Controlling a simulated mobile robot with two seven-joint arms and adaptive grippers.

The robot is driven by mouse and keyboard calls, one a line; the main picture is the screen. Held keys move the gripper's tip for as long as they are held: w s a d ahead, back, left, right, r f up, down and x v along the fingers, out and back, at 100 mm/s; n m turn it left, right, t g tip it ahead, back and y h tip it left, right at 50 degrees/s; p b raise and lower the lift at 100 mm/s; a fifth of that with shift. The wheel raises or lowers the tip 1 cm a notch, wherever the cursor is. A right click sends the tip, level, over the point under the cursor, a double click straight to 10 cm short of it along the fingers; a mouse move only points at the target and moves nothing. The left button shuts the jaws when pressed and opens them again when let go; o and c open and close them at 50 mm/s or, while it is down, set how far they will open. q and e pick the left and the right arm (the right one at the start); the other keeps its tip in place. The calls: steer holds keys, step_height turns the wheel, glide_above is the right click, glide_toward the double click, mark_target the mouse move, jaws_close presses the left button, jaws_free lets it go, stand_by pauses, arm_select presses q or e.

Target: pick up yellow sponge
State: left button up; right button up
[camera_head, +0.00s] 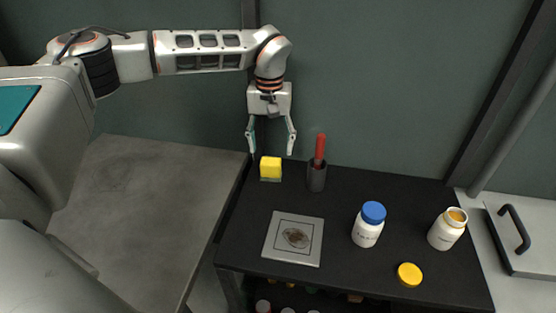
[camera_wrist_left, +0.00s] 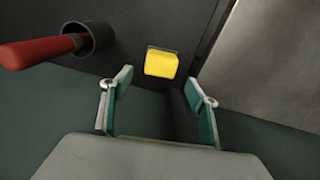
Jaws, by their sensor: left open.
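The yellow sponge (camera_head: 270,168) is a small block near the back left corner of the black table (camera_head: 330,213). In the left wrist view the sponge (camera_wrist_left: 161,65) is beyond the gap between the fingertips, with a thin grey edge along its side. My left gripper (camera_head: 271,152) is open and empty, pointing down above and slightly behind the sponge. Both fingers of my left gripper also show in the left wrist view (camera_wrist_left: 159,82), apart from the sponge. My right gripper is in neither view.
A dark cup (camera_head: 317,178) with a red-handled tool (camera_head: 320,146) stands just right of the sponge. A stained square plate (camera_head: 293,253), a blue-capped bottle (camera_head: 368,226), an open bottle (camera_head: 446,230) and a yellow lid (camera_head: 410,274) are nearer the front. A wall is behind.

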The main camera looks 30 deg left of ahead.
mark_target(271, 160)
arm_select(q)
steer(key=shift+s+f, duration=0.25)
steer(key=shift+f, duration=1.3)
step_height(271, 160, down, 4)
steer(key=shift+r+b, duration=0.15)
steer(key=shift+b, duration=0.3)
steer(key=shift+f, duration=0.3)
steer(key=shift+w+d, duration=0.1)
steer(key=c, duration=1.2)
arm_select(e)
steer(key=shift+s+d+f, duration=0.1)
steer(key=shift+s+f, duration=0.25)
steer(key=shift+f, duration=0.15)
